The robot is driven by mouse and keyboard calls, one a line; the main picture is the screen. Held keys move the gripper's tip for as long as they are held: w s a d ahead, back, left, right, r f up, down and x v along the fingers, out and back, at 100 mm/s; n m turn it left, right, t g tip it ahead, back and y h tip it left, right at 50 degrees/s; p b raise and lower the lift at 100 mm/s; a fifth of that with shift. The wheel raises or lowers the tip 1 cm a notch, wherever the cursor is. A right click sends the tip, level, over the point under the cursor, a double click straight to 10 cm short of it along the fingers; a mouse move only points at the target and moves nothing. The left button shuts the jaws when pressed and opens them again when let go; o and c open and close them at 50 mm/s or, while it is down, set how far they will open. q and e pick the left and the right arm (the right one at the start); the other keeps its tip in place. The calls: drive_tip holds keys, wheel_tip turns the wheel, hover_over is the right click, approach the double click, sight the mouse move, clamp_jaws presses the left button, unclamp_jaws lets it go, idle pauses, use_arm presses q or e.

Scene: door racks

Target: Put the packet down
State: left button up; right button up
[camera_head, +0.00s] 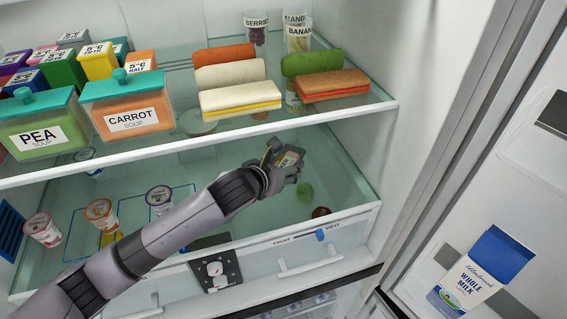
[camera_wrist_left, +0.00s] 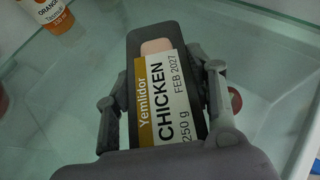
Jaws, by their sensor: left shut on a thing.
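My left gripper (camera_head: 284,162) is shut on a packet (camera_head: 291,157) and holds it in the space of the lower fridge compartment, towards the right. In the left wrist view the packet (camera_wrist_left: 167,95) is a dark tray with a white and yellow label reading "Yemlidor CHICKEN 250 g FEB 2027". The two fingers clasp it from its sides. The glass lower shelf (camera_head: 255,211) lies below it; I cannot tell how large the gap is. My right gripper is not in view.
Several small cups, one of them orange (camera_head: 101,213), stand at the left of the lower shelf, near blue outlines. Above are soup boxes (camera_head: 130,112) and a sandwich (camera_head: 240,98). A milk carton (camera_head: 480,277) stands in the door.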

use_arm(q)
drive_tip(key=shift+f, duration=0.2)
drive_tip(key=o, duration=1.1)
drive_tip(key=shift+f, duration=0.15)
drive_tip(key=shift+c, duration=0.2)
drive_tip(key=o, duration=0.5)
drive_tip(key=shift+c, duration=0.2)
drive_tip(key=b+v, duration=0.2)
drive_tip(key=v, duration=0.9)
drive_tip(key=shift+s, duration=0.15)
drive_tip(key=shift+s+a+r, duration=0.25)
drive_tip(key=shift+s+r, duration=0.05)
drive_tip(key=shift+s, duration=0.05)
drive_tip(key=shift+d, duration=0.15)
